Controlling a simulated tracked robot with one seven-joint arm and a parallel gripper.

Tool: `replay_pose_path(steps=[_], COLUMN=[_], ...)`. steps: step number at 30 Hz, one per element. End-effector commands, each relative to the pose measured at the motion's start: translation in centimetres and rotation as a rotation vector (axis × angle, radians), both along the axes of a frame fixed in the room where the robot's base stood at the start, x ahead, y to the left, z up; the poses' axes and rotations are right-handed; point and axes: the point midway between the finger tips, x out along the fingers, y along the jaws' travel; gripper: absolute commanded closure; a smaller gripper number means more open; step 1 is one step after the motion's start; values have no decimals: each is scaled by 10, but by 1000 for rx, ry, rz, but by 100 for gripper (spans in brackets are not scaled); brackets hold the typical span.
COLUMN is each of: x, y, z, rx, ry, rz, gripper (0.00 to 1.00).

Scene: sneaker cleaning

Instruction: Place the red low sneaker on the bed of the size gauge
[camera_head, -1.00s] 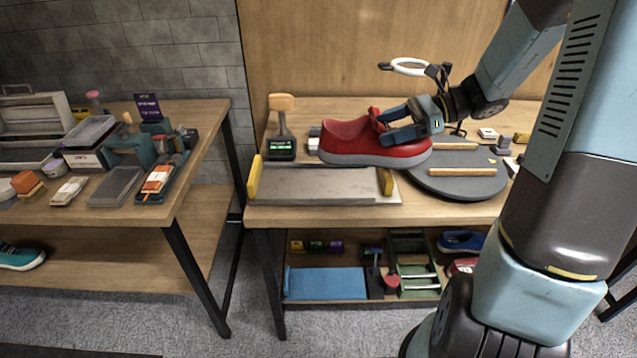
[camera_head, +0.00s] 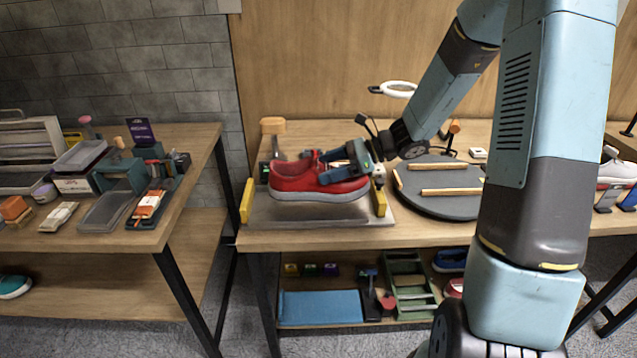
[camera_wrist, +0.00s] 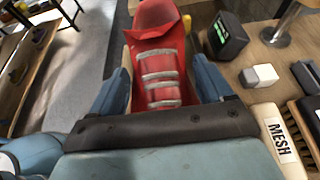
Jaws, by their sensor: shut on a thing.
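The red low sneaker (camera_head: 312,184) has a pale grey sole and is over the bed of the size gauge (camera_head: 290,215) in the head view. The gauge has a grey flat bed between two yellow end stops (camera_head: 247,200). The sole looks close above the bed; I cannot tell whether it touches. In the wrist view the sneaker (camera_wrist: 160,70) sits between my two blue-grey fingers (camera_wrist: 160,95), its laces showing.
A round grey turntable (camera_head: 450,205) with wooden bars stands right of the gauge. A small display box (camera_wrist: 226,38) and a white block (camera_wrist: 262,75) stand beside the sneaker in the wrist view. A second table (camera_head: 190,215) at left holds trays and tools.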

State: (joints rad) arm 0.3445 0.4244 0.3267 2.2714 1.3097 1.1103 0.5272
Motion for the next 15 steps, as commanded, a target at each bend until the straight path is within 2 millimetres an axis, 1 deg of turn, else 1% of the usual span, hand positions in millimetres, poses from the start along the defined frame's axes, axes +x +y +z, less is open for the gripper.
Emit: replay_pose_path(steps=[1,3,11,15], x=[2,4,8,8], y=[5,9,16,17], z=[-6,-11,-22,-37], rx=[1,1,0,1], ry=[2,1,0,2], rz=[2,2,1,0], gripper=[65,65,65,65])
